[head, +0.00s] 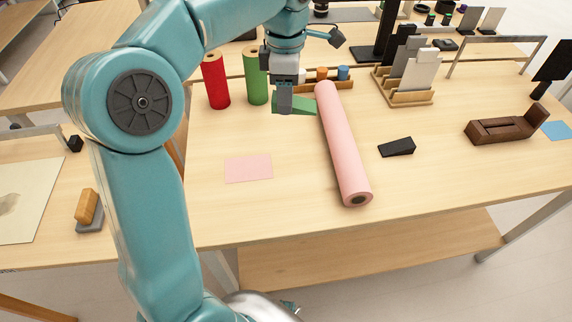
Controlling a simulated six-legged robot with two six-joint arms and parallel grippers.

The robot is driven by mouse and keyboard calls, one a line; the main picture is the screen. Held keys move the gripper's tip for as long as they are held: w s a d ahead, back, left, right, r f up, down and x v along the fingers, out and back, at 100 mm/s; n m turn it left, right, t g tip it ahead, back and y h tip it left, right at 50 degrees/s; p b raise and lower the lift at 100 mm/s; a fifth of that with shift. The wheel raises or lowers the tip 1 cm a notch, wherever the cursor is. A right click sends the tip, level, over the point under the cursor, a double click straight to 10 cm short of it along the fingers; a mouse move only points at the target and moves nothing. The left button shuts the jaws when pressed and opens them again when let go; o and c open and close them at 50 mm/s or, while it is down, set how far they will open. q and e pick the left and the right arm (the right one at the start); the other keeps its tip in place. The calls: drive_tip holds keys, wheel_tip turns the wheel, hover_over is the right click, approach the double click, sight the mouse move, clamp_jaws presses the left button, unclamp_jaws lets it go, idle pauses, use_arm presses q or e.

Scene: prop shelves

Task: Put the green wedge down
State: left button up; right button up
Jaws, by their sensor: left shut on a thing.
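My left gripper (286,98) points down above the table, just left of the upper end of the pink roll. It is shut on the green wedge (298,107). The wedge's thin end points right, towards the pink roll (342,145). In this view the wedge's tip is beside the roll; I cannot tell whether they touch. The gripper hides part of the wedge. A black wedge (397,147) lies on the table right of the pink roll. My right gripper is not in view.
A pink sheet (248,168) lies flat on the table (290,220). Red (215,80) and green (256,76) rolls stand behind. Bare tabletop lies between the sheet and the pink roll.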

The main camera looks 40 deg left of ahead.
use_arm(q)
drive_tip(key=shift+s+a+r+n, duration=0.2)
drive_tip(key=shift+a+n, duration=0.1)
drive_tip(key=shift+n, duration=0.25)
drive_tip(key=shift+s+a+r+n, duration=0.15)
drive_tip(key=shift+a+n, duration=0.1)
drive_tip(key=shift+n, duration=0.3)
drive_tip(key=b, duration=0.4)
hover_over(280, 164)
wheel_tip(280, 164, down, 15)
drive_tip(key=shift+f, duration=0.1)
wheel_tip(280, 164, down, 5)
drive_tip(key=shift+r, duration=0.25)
drive_tip(key=shift+b, duration=0.3)
drive_tip(key=shift+f, duration=0.25)
drive_tip(key=o, duration=1.1)
drive_tip(key=shift+c, duration=0.2)
drive_tip(key=shift+r, duration=0.55)
wheel_tip(280, 164, up, 11)
drive_tip(key=p, duration=0.2)
drive_tip(key=shift+r, duration=0.2)
